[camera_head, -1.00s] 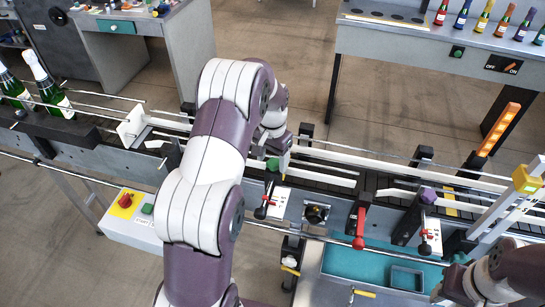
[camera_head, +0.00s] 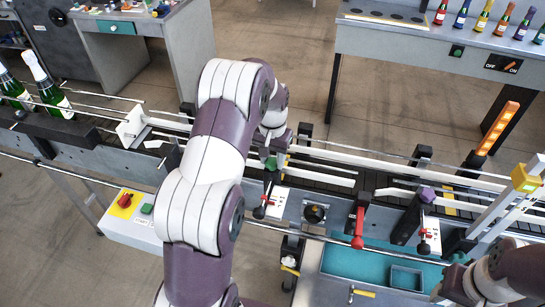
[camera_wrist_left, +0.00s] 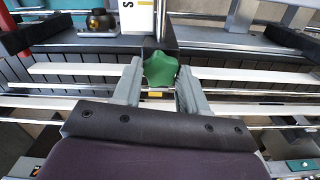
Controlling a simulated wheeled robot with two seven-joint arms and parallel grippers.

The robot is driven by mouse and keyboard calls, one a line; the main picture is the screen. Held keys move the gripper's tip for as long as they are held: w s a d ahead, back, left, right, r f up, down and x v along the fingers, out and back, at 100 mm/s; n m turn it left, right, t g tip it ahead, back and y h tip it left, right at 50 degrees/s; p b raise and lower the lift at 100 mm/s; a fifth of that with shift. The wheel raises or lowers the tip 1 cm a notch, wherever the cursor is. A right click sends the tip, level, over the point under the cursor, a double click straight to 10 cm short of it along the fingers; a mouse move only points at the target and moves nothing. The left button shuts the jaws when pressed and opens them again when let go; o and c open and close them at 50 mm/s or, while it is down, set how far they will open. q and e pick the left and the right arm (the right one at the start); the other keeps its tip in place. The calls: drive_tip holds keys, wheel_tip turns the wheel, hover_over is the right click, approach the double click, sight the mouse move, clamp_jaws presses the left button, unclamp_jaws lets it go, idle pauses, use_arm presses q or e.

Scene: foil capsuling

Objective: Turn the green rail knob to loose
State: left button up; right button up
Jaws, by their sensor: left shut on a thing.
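The green rail knob (camera_wrist_left: 160,69) is a star-shaped knob on a dark block at the conveyor's rail. In the left wrist view it sits between the two grey fingers of my left gripper (camera_wrist_left: 159,82), which is shut on it. In the head view the green knob (camera_head: 271,163) shows just below my left gripper (camera_head: 274,150), partly hidden by it. My right arm (camera_head: 490,280) shows at the lower right corner; its fingers are not in view.
A purple knob (camera_head: 427,195) is farther right. Green bottles (camera_head: 50,95) stand at the left. White guide rails (camera_head: 325,175) run along the belt.

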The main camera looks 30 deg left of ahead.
use_arm(q)
drive_tip(key=n, duration=1.3)
drive_tip(key=shift+n, duration=0.3)
idle(0.4)
drive_tip(key=o, duration=1.1)
drive_tip(key=shift+c, duration=0.2)
